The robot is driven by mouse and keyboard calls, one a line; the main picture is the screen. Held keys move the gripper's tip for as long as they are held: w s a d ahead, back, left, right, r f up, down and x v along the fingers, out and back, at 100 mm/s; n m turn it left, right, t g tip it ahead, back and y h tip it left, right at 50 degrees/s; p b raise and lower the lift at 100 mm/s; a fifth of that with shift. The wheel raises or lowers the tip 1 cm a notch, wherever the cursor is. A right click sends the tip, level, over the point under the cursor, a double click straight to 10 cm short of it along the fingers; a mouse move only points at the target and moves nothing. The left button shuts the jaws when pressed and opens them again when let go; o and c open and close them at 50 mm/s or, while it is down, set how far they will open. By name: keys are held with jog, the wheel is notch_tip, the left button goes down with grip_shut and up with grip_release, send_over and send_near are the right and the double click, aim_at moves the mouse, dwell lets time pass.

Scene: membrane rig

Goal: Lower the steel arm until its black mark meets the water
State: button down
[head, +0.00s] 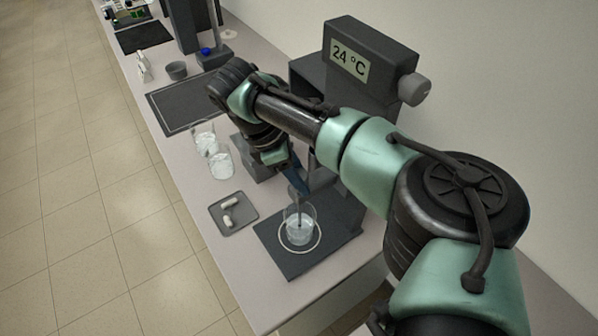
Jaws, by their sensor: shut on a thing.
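A clear glass beaker (300,236) with water stands inside a pale ring on a dark base plate (275,256) at the bench's front. A thin grey rod, which looks like the steel arm (299,211), reaches down into the beaker. My gripper (300,192) is just above the beaker, pointing down, and is shut on the upper part of the steel arm. My own arm and wrist hide most of the upper part. The black mark and its height against the water are too small to tell.
A dark rig unit (372,66) reading 24 °C, with a grey knob (414,89), stands behind my arm. Left of the beaker are a grey tray (245,209) with two white pieces, and glass beakers (221,165). A dark mat (185,103) lies farther back.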

jog(key=shift+c, duration=2.2)
grip_release()
jog(key=w+b+v, duration=0.1)
jog(key=b+v, duration=0.2)
jog(key=v, duration=1)
jog(key=shift+s, duration=0.5)
jog(key=shift+d, duration=0.1)
